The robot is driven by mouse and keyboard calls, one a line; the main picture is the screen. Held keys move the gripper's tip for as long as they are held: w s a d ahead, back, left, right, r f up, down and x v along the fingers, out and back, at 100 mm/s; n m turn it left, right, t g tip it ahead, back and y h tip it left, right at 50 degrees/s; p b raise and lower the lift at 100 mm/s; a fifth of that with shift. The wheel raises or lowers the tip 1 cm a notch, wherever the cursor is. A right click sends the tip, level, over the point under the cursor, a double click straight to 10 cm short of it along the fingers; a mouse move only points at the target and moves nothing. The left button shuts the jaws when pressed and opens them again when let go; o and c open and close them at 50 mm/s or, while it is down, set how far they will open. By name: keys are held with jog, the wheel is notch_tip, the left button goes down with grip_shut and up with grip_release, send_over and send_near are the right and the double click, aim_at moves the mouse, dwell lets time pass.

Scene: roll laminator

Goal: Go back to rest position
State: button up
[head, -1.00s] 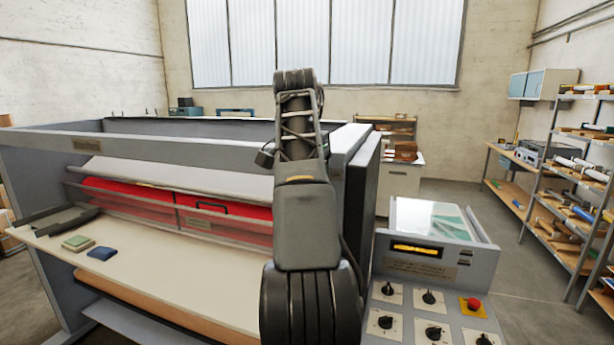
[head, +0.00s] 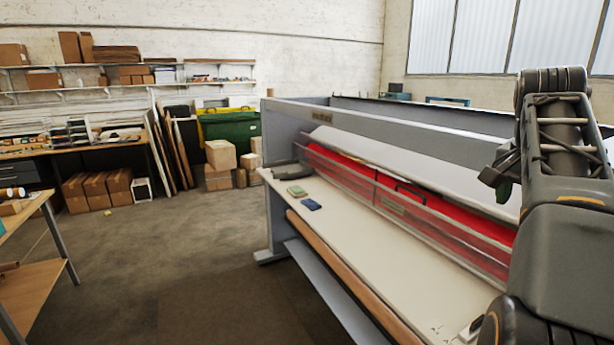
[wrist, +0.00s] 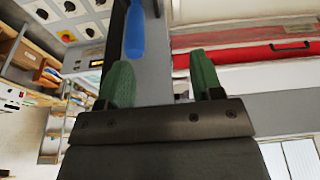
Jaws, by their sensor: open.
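My arm rises at the right of the head view, folded up, in front of the laminator. My gripper (head: 500,182) shows there only partly, as a dark end with a green tip at the arm's left side. In the wrist view my gripper (wrist: 161,80) has two green fingers set wide apart, with nothing between them. The laminator (head: 300,116) has a long pale front table (head: 345,235) and a red strip (head: 346,167) behind a clear guard. The red strip also shows at upper right in the wrist view (wrist: 265,50).
A green pad (head: 297,191) and a blue pad (head: 312,204) lie on the laminator's table. A wooden bench (head: 28,250) stands at left. Boxes (head: 221,154) and a green bin (head: 232,131) stand behind. The floor between is clear. A blue object (wrist: 134,32) shows beyond my fingers.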

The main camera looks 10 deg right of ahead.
jog(key=a+f+n+t+y+b, duration=0.1)
jog(key=a+f+n+t+b, duration=0.2)
jog(key=a+f+n, duration=0.7)
jog(key=a+f, duration=1.1)
jog(key=f, duration=0.1)
jog(key=shift+w+a+f+n+y, duration=0.2)
jog(key=shift+a+n+y, duration=0.15)
jog(key=shift+n+y, duration=0.05)
jog(key=s+a+f+n, duration=0.1)
jog(key=f, duration=0.1)
jog(key=s+a+f+n, duration=0.1)
jog(key=a+f, duration=0.1)
jog(key=f, duration=0.1)
jog(key=s+a+f+y, duration=0.1)
jog(key=f, duration=0.2)
jog(key=shift+s+a+f+n+t, duration=0.2)
jog(key=shift+s+a+n+t, duration=0.1)
jog(key=shift+s+a+n, duration=0.1)
